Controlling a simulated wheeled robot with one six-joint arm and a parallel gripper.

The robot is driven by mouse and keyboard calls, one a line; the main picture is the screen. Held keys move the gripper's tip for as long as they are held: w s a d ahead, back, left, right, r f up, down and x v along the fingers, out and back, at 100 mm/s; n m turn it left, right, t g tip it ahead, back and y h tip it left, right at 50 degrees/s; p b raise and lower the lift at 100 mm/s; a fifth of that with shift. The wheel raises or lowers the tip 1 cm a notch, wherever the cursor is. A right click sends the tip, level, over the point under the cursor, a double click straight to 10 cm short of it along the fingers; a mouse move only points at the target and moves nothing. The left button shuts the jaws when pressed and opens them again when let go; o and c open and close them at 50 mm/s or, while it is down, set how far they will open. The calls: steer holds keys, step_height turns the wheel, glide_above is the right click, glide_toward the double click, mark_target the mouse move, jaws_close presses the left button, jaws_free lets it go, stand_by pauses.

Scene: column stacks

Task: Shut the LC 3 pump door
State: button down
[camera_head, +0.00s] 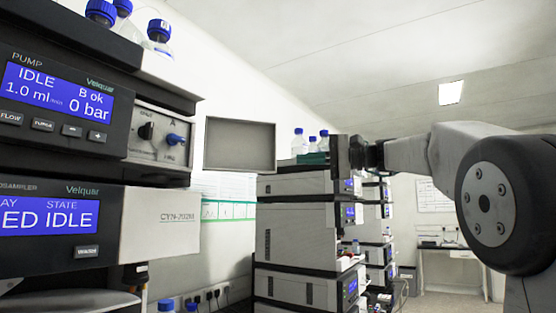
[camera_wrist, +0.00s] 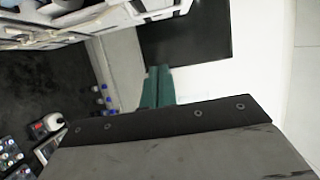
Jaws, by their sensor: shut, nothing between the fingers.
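The LC pump (camera_head: 65,95) stands at the left in the head view, with its display reading IDLE and 0 bar. Its valve panel (camera_head: 160,137) with a black knob and a blue knob is uncovered. A grey framed panel, apparently the pump door (camera_head: 240,145), stands swung out to the right of it. The fingers (camera_wrist: 157,85) also show together in the wrist view, below a dark panel (camera_wrist: 185,30) I cannot identify surely.
The autosampler (camera_head: 60,215) sits below the pump, and blue-capped bottles (camera_head: 102,12) stand on top. Another instrument stack (camera_head: 295,220) with bottles stands behind my gripper. A desk (camera_head: 450,255) is far right. Open air lies between the near stack and my arm.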

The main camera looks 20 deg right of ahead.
mark_target(273, 156)
steer(key=a, duration=0.3)
steer(key=w+a, duration=0.1)
steer(key=a, duration=0.5)
steer(key=shift+w+a+r, duration=0.1)
steer(key=shift+w+a, duration=0.1)
steer(key=shift+w, duration=0.2)
steer(key=shift+s, duration=0.25)
steer(key=shift+s+d, duration=0.1)
